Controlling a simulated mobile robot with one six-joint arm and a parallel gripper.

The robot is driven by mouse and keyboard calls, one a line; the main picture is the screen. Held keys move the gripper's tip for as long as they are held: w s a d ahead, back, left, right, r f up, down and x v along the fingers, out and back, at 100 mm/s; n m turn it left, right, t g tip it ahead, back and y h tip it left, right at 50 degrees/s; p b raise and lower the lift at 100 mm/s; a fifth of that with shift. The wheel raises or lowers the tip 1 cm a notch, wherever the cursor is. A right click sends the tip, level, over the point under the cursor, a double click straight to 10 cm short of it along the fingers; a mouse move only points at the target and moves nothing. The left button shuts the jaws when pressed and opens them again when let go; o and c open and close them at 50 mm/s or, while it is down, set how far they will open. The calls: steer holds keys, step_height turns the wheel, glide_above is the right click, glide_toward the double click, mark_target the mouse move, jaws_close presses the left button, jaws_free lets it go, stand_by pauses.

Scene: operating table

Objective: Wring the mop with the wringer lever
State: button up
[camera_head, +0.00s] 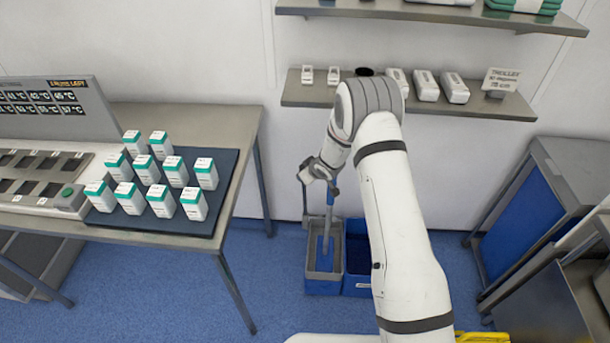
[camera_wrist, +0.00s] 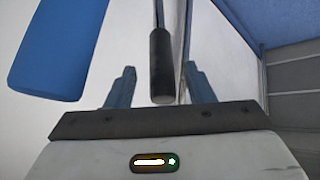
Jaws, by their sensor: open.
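The wringer lever, a thin rod with a black grip (camera_wrist: 161,62), stands in the wrist view between the two fingers of my gripper (camera_wrist: 160,78). My gripper is open, and I see no firm contact with the grip. A rounded blue piece (camera_wrist: 60,45), possibly part of the mop, hangs at the left in the wrist view.
A blue bucket (camera_head: 357,287) stands right beside the first, partly behind my arm. A metal table (camera_head: 245,125) with several white-and-green boxes is at the left. Wall shelves (camera_head: 300,95) are above, and a blue-sided cabinet (camera_head: 525,210) is at the right. Blue floor is clear in front.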

steer(key=shift+v, duration=1.6)
steer(key=shift+f, duration=0.1)
